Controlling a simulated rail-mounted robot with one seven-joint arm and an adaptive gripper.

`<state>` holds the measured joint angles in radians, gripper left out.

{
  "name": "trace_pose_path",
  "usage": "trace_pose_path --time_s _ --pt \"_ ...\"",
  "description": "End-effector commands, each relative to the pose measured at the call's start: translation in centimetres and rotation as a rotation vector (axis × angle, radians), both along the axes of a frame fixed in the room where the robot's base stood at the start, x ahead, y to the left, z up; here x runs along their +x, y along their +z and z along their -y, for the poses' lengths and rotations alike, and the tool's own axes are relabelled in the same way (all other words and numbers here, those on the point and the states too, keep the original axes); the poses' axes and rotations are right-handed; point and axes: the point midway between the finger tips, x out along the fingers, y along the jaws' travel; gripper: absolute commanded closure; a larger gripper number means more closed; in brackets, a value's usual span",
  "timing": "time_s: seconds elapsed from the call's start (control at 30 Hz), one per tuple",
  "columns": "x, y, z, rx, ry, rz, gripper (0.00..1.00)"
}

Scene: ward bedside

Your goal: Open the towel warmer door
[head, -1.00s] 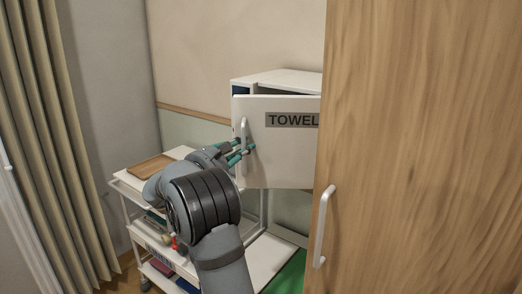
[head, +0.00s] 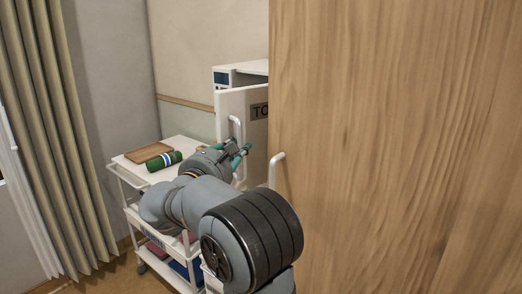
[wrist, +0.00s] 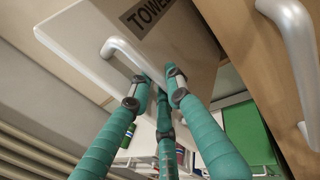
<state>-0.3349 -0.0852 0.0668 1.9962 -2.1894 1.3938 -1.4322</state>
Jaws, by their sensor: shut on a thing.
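The white towel warmer (head: 240,68) stands behind the trolley, partly hidden by a large wooden door. Its white door (head: 228,106), with a partly hidden dark label (head: 260,111), stands swung out from the body. The door's pale bar handle (head: 233,128) is upright near its left edge. My gripper (head: 243,152), with teal fingers, is at the handle's lower part. In the wrist view, the handle (wrist: 122,48) runs from the labelled door (wrist: 88,38) down to between the fingertips (wrist: 157,84), which are shut on it. The exact contact is partly hidden by the fingers.
The wooden door (head: 400,130) fills the right side, its handle (head: 276,168) close to my gripper. It also shows close on the right in the wrist view (wrist: 245,40).

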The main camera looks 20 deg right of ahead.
Motion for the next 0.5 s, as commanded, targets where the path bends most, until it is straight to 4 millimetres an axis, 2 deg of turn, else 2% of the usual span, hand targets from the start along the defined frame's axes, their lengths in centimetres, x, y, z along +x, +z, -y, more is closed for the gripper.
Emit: trace_pose_path --time_s 0.03,0.13,0.5 --pt "0.07 -0.01 -0.73 -0.001 0.021 0.002 1.00" --pt "0.14 0.04 -1.27 -0.001 0.040 0.002 1.00" --pt "0.16 0.11 -1.52 -0.002 0.048 0.002 1.00"
